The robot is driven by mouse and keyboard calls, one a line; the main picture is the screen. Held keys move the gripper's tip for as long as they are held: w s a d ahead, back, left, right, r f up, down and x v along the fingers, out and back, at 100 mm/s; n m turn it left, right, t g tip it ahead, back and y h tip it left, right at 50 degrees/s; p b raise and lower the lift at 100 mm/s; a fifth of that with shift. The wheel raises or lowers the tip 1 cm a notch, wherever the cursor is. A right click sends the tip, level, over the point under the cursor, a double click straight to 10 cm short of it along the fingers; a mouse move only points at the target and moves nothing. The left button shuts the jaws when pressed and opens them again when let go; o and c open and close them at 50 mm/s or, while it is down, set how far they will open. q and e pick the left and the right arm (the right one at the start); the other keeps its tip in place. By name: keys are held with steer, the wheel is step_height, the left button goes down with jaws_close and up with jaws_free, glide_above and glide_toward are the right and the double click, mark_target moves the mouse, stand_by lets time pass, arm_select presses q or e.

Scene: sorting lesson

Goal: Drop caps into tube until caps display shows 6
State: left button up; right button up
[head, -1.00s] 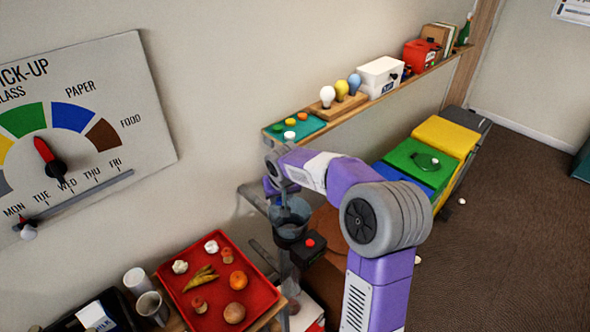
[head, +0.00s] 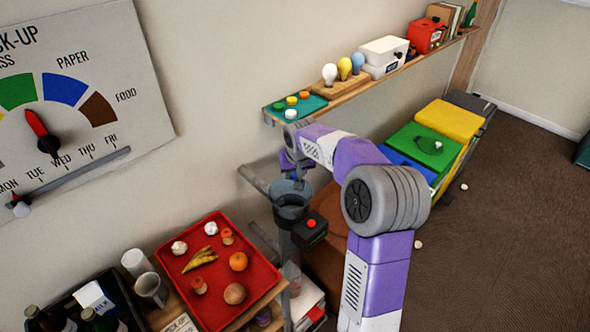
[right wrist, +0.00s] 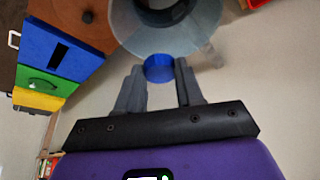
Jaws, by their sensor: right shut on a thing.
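My right gripper (head: 298,176) is just above the mouth of the clear, dark-rimmed tube (head: 290,213) beside the wall. In the right wrist view my right gripper (right wrist: 159,76) is shut on a small blue cap (right wrist: 158,68), held between its fingertips. The round mouth of the tube (right wrist: 205,35) lies right in front of the cap in that view. A black box (head: 309,232) with a red button is fixed beside the tube. I cannot read any caps number. My left gripper is not in view.
A teal tray (head: 284,119) with several coloured round pieces lies on the wall shelf above the tube. A red tray (head: 212,305) with food items stands below left. Coloured bins (head: 420,148) stand at right. Small white bits lie on the floor.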

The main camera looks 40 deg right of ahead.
steer(key=o, duration=1.1)
steer(key=v, duration=0.7)
steer(key=shift+s+r+p, duration=0.1)
steer(key=shift+r+p, duration=0.2)
steer(key=shift+p, duration=0.1)
